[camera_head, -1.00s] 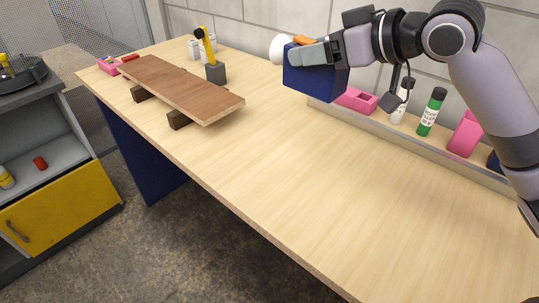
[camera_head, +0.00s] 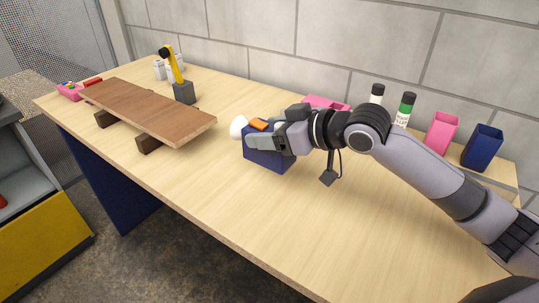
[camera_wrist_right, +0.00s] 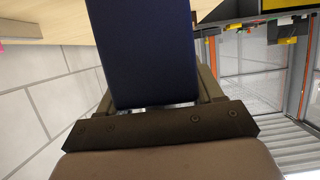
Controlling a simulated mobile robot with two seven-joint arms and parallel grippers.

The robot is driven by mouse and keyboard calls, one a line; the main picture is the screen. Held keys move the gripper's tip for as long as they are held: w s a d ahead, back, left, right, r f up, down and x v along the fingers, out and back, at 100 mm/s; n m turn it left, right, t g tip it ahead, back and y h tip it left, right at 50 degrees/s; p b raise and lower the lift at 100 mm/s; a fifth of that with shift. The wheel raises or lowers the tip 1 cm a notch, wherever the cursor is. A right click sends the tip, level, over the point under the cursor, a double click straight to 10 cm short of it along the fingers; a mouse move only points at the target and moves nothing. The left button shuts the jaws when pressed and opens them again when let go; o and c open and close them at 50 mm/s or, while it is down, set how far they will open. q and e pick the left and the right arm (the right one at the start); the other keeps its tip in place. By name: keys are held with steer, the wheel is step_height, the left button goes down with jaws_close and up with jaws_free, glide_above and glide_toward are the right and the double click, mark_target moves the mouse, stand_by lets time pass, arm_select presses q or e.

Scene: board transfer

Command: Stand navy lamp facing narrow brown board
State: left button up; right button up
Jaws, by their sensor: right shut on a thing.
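The navy lamp (camera_head: 268,158) is a dark blue block with a rounded white head at its left end. My right gripper (camera_head: 264,136) is shut on it from above right. In the right wrist view the navy block (camera_wrist_right: 145,50) fills the space between the fingers. The lamp is low over the table, its white head toward the board; I cannot tell whether its base touches the table. The narrow brown board (camera_head: 150,112) lies to the left, raised on two dark blocks. My left gripper is not in view.
A yellow lamp on a grey base (camera_head: 183,92) stands behind the board. A pink tray (camera_head: 69,92) is at the table's far left. Pink and navy cups (camera_head: 482,148) and capped bottles stand along the back right. The table (camera_head: 220,195) in front is clear.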

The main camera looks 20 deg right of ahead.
mark_target(270, 153)
steer(key=shift+f, duration=2.7)
steer(key=shift+f, duration=0.1)
steer(key=o, duration=1.2)
steer(key=v, duration=1.2)
steer(key=shift+b, duration=0.4)
